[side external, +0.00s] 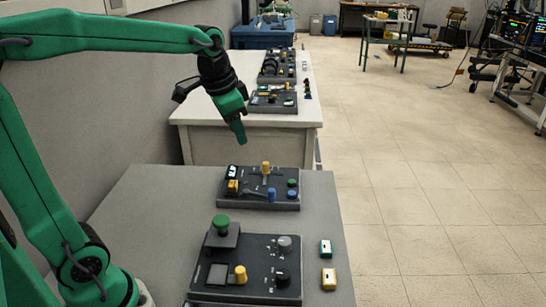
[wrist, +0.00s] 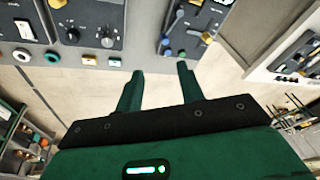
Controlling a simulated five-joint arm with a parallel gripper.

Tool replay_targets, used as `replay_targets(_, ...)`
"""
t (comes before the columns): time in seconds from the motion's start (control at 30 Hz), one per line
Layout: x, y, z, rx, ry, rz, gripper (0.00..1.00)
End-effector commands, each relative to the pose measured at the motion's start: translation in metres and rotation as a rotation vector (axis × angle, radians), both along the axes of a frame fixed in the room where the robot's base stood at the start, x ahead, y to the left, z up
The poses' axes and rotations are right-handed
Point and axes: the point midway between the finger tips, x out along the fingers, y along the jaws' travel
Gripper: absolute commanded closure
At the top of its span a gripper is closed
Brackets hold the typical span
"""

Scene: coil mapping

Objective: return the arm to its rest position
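My gripper (side external: 241,139) hangs in the air above the far end of the grey table, pointing down, with nothing touching it. In the wrist view its two green fingers (wrist: 159,68) stand apart with only bare floor between them, so it is open and empty. My arm is raised and stretched out from the left side of the side view.
A near control panel (side external: 215,259) and a smaller far panel (side external: 230,199) with coloured knobs sit on the grey table (side external: 140,215). A green-and-white block (side external: 326,249) and a yellow-and-white block (side external: 328,278) lie right of the near panel. A white bench (side external: 187,114) stands behind.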

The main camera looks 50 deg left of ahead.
Motion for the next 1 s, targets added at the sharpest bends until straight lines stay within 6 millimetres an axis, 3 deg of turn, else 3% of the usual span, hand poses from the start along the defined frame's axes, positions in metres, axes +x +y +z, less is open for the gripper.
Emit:
replay_targets(0.27,-0.058,-0.020,0.000,-0.042,-0.075,0.098,0.62)
replay_targets(0.6,-0.120,-0.038,-0.019,-0.109,-0.160,0.214,0.62)
replay_targets(0.8,-0.143,-0.043,-0.032,-0.141,-0.191,0.262,0.62)
replay_targets(1.0,-0.149,-0.044,-0.037,-0.153,-0.199,0.278,0.62)
